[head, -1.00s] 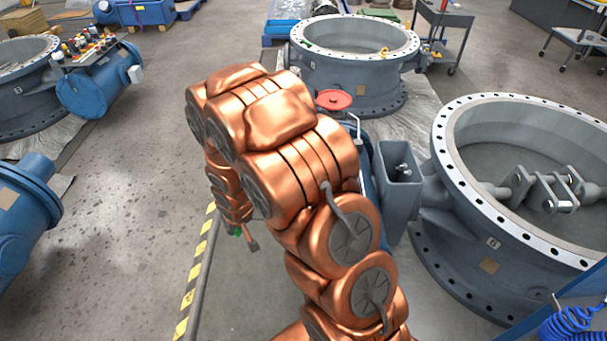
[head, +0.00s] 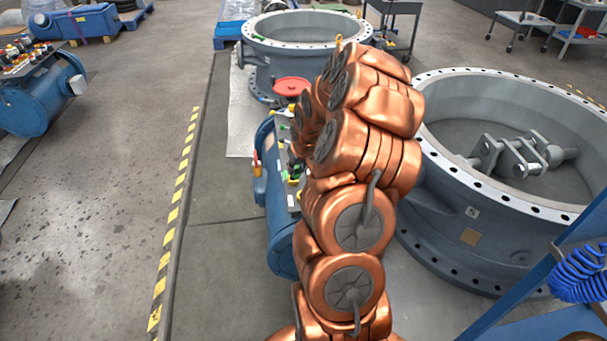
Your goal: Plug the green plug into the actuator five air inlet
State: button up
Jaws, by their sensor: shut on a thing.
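The blue actuator (head: 279,225) stands against the right-hand valve, partly behind my copper arm. Its top panel carries small coloured fittings. My gripper (head: 293,168) hangs at the far end of the arm, over this panel, small and mostly hidden by the arm links. It is shut on a small green piece, which looks like the green plug (head: 293,179). I cannot tell whether the plug touches an inlet. The number on the actuator and the inlets cannot be made out.
A large grey valve (head: 462,232) stands at right, another (head: 262,72) at the back. A red handwheel (head: 292,87) is beyond the actuator. A blue frame with a coiled hose (head: 580,274) is at front right.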

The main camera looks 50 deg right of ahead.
jog(key=shift+s+d+f+b, duration=0.2)
jog(key=shift+d+f+b, duration=0.15)
jog(key=shift+f, duration=0.9)
jog(key=shift+s+d+f+b, duration=0.2)
jog(key=shift+f+b, duration=0.2)
jog(key=shift+f, duration=0.9)
jog(key=shift+s+d+f+b, duration=0.15)
jog(key=shift+d+f+b, duration=0.2)
jog(key=shift+f, duration=0.9)
jog(key=shift+s+a+f+b, duration=0.1)
jog(key=shift+f+b, duration=1.15)
jog(key=shift+b, duration=0.1)
dwell(1.4)
jog(key=o, duration=1.4)
jog(key=shift+r, duration=0.1)
